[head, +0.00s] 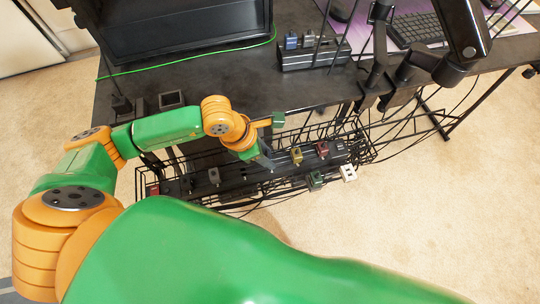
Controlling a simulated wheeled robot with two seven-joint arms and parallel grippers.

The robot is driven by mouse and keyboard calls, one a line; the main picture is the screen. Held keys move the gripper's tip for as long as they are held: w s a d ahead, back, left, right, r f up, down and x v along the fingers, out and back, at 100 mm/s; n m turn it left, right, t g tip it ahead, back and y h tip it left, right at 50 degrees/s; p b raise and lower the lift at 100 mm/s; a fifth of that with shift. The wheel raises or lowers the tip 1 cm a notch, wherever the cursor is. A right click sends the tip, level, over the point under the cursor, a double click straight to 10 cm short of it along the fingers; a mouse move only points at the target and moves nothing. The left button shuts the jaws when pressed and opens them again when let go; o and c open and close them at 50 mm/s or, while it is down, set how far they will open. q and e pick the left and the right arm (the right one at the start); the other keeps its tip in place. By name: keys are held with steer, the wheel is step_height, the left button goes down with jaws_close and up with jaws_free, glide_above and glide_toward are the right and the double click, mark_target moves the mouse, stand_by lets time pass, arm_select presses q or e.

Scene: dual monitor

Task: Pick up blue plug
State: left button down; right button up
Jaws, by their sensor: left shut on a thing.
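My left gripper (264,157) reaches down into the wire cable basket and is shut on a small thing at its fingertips. The held thing is mostly hidden; the visible part looks dark bluish grey, and I cannot tell which plug it is. A blue plug (291,40) stands on the black power strip (312,57) on the desk, well beyond the gripper. My right gripper is not in view.
The basket (228,152) under the desk's front edge holds a long strip with grey (214,175), yellow (296,155), green (316,180) and white (348,172) plugs. Cables hang around it. Monitor arms (375,75) and a keyboard (415,30) are at the right.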

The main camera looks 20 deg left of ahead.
arm_select(q)
steer(key=s+a+r+p, duration=0.2)
steer(key=s+r+p, duration=0.4)
steer(key=s+a+r+p, duration=0.2)
steer(key=s+r+p, duration=0.3)
steer(key=r+p, duration=0.2)
steer(key=shift+s+a, duration=0.35)
